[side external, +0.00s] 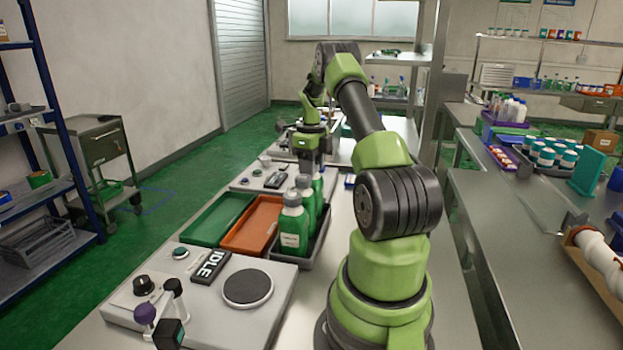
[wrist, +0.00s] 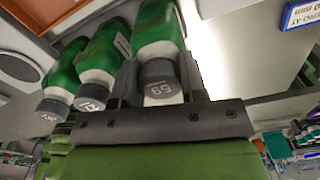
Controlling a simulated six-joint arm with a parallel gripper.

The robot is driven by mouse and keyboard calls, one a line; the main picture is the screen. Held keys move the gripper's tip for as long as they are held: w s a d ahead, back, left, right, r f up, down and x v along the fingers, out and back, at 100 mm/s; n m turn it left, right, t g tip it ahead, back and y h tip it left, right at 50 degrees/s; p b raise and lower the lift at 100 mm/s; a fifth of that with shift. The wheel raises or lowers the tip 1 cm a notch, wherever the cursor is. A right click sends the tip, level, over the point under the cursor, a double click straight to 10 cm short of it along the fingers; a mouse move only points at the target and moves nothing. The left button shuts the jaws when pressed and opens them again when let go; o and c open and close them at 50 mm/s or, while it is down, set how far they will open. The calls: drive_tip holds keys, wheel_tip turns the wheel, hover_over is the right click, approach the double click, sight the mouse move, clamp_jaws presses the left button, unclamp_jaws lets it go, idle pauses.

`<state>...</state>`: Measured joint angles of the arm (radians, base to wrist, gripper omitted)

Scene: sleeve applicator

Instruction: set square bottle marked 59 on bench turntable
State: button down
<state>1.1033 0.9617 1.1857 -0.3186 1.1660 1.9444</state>
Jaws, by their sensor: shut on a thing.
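The square bottle marked 59 (wrist: 158,38), green and white with a grey cap, is at the right of a row of three in the wrist view. My gripper (wrist: 160,88) is shut on it near the cap. In the side external view my gripper (side external: 308,150) is at the far end of the bottle row, and its fingertips are hard to make out. The bottles are upright in or over a dark tray (side external: 312,248); whether the held one touches the tray floor I cannot tell. The bench turntable (side external: 248,287), an empty dark disc on a grey unit, is at the front left.
Two similar bottles (side external: 293,222) stand close beside the held one; their cap numbers are hard to read. An orange tray (side external: 252,224) and a green tray (side external: 217,219) lie left of the row. An IDLE display (side external: 210,266) and knobs (side external: 144,285) are near the turntable.

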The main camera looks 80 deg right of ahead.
wheel_tip(320, 180, up, 9)
drive_tip(key=shift+r, duration=0.3)
drive_tip(key=shift+w+a+r, duration=0.15)
drive_tip(key=shift+w+r, duration=0.05)
drive_tip(key=shift+w, duration=0.05)
drive_tip(key=w+a+r+n, duration=0.2)
drive_tip(key=w+a+n, duration=0.3)
drive_tip(key=a, duration=0.6)
drive_tip(key=w+a+r+n, duration=0.2)
drive_tip(key=a+r+n, duration=0.1)
drive_tip(key=a+n, duration=0.6)
drive_tip(key=s+a+f+n, duration=0.1)
drive_tip(key=s+a+n, duration=0.25)
drive_tip(key=a, duration=0.75)
wheel_tip(320, 180, down, 10)
drive_tip(key=shift+d+n, duration=0.15)
drive_tip(key=shift+n, duration=0.3)
